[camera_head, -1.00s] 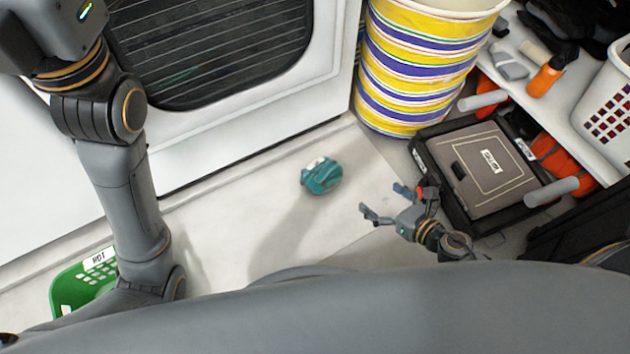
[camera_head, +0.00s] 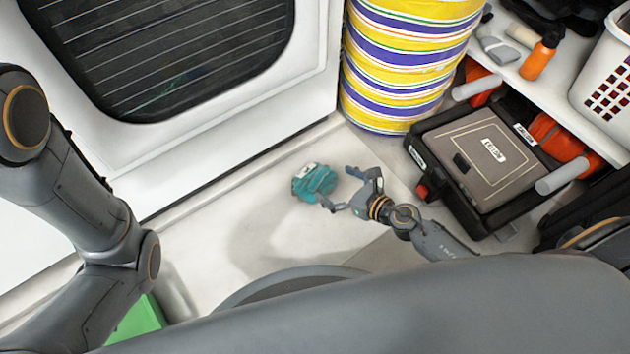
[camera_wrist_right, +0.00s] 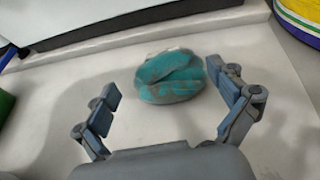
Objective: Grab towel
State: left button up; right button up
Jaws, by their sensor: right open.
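A teal bundle (camera_head: 312,182), which looks like the folded towel, lies on the white floor beside the white panel. My right gripper (camera_head: 340,188) is open, with its fingertips close to the bundle's right side in the head view. In the right wrist view the towel (camera_wrist_right: 170,78) lies ahead of the right gripper (camera_wrist_right: 170,98), roughly between the lines of its two spread fingers. Its right finger looks near the towel's edge; I cannot tell if they touch. My left arm shows at the left, but its gripper is not in view.
A yellow, blue and white striped bucket (camera_head: 405,60) stands behind the towel. A black and grey case (camera_head: 490,160) sits right of my right gripper. A shelf with an orange bottle (camera_head: 538,58) and white basket (camera_head: 603,75) is farther right. A green container (camera_head: 140,318) is at lower left.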

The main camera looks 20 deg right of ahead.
aim_at(320, 176)
jog(key=b+x, duration=0.1)
jog(key=x, duration=0.4)
jog(key=shift+w+f, duration=0.1)
jog(key=shift+c, duration=0.4)
jog(key=c, duration=1.7)
